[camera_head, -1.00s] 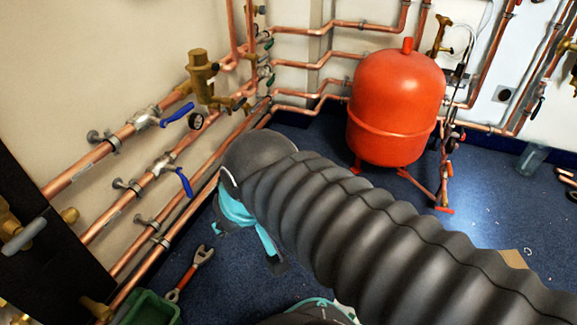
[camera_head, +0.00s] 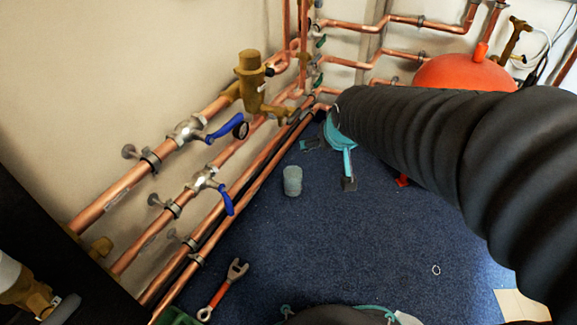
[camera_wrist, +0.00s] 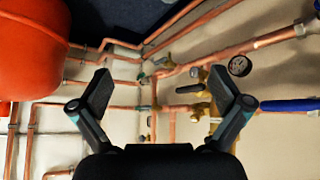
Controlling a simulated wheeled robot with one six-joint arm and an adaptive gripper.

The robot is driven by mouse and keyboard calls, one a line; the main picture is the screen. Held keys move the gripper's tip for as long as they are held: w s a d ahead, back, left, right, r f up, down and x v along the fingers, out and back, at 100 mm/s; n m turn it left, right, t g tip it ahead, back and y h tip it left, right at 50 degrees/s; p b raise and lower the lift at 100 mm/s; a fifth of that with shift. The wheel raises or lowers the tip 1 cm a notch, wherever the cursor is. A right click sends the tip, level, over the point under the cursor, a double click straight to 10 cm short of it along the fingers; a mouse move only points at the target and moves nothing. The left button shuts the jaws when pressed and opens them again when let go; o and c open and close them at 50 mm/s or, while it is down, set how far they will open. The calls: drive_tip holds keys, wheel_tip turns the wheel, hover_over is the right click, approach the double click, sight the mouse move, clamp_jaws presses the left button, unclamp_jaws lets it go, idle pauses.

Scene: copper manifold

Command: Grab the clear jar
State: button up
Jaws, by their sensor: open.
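A pale grey, see-through jar (camera_head: 292,180) stands upright on the blue floor in the head view, a little in front of the copper pipes. My gripper (camera_head: 330,164) is to the right of the jar and apart from it in the picture, at the end of my dark ribbed arm. Its two fingers are spread with nothing between them, as the wrist view (camera_wrist: 160,79) also shows. I do not see the jar in the wrist view, which faces pipes, valves and wall.
Copper pipes with blue-handled valves (camera_head: 222,128) run along the left wall. A red tank (camera_head: 462,72) stands behind my arm. A red-handled wrench (camera_head: 224,290) lies on the floor at front left. The blue floor (camera_head: 330,250) around the jar is mostly clear.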

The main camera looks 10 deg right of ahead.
sight(290, 170)
drive_tip(key=w+d+f+n+t+p, duration=0.1)
drive_tip(key=w+f+t, duration=0.1)
drive_tip(key=w+f, duration=0.85)
drive_tip(key=w+d+f+t, duration=0.1)
drive_tip(key=w+f, duration=0.6)
drive_tip(key=w, duration=0.6)
wheel_tip(290, 170, down, 25)
drive_tip(key=w+a+t+y+p, duration=0.2)
drive_tip(key=t+y, duration=0.1)
drive_tip(key=t, duration=0.1)
drive_tip(key=shift+n, duration=0.3)
drive_tip(key=b+x, duration=0.1)
drive_tip(key=x, duration=0.5)
drive_tip(key=b+x, duration=0.1)
drive_tip(key=x, duration=0.5)
drive_tip(key=shift+w+f, duration=0.15)
drive_tip(key=shift+f, duration=0.15)
drive_tip(key=c, duration=1.6)
drive_tip(key=shift+r, duration=0.15)
drive_tip(key=shift+c, duration=0.5)
